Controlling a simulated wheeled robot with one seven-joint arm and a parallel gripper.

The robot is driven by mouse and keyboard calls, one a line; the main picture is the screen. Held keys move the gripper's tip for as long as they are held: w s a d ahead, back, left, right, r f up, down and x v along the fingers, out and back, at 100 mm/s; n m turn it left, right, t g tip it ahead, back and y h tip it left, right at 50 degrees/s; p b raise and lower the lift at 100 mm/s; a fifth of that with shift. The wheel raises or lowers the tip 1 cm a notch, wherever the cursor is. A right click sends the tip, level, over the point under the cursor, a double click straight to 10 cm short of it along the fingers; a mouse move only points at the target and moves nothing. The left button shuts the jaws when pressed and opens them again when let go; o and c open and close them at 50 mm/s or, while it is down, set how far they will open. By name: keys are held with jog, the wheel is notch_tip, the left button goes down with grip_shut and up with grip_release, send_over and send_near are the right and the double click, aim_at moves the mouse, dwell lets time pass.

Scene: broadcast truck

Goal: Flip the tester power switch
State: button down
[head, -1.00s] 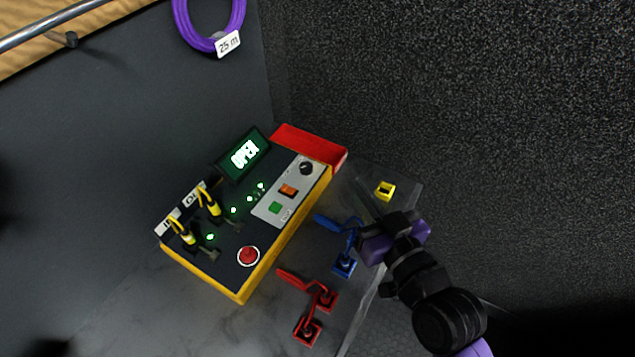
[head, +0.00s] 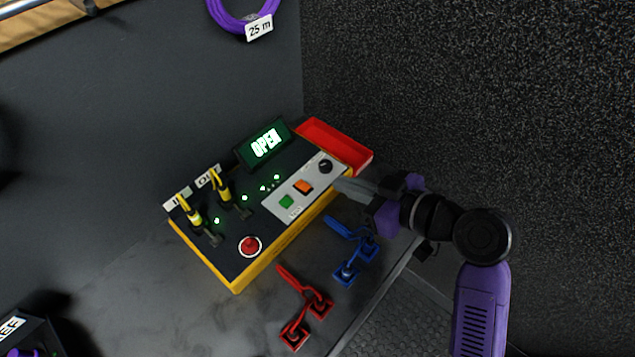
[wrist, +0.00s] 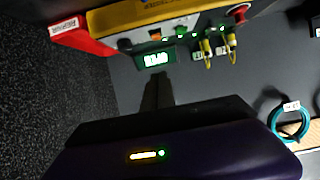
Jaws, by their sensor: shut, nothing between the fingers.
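The tester (head: 235,285) is a yellow-edged box with a dark top and a green lit display (head: 267,144) reading OPEN. Its light grey panel carries an orange rocker switch (head: 303,187), a green button (head: 286,202) and a black knob (head: 325,166). Which of these is the power switch, I cannot read. My gripper (head: 345,186) is shut and empty, its fingers pointing left at the tester's right edge, close to the knob end of the panel. In the wrist view the fingers (wrist: 156,92) point up toward the tester (wrist: 140,14); the orange switch (wrist: 155,38) shows small there. Contact cannot be told.
A red tray (head: 340,143) adjoins the tester's far end. Blue (head: 350,255) and red (head: 305,300) handled pieces lie on the bench in front. Yellow-banded cables (head: 193,212) plug into the tester's left. A red button (head: 250,245) sits near its front. A dark wall stands right.

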jog(key=p, duration=0.1)
send_over(301, 182)
jog(key=s+d, duration=0.3)
jog(key=f, duration=0.3)
jog(key=shift+w+f, duration=0.2)
jog(key=shift+w, duration=0.05)
notch_tip(301, 182, down, 3)
jog(key=shift+w+f+p, duration=0.1)
jog(key=shift+p, duration=0.35)
jog(key=shift+f, duration=0.65)
jog(key=shift+d+f+b, duration=0.1)
jog(key=shift+f+b, duration=0.35)
jog(key=shift+b, duration=0.15)
jog(key=shift+r, duration=0.15)
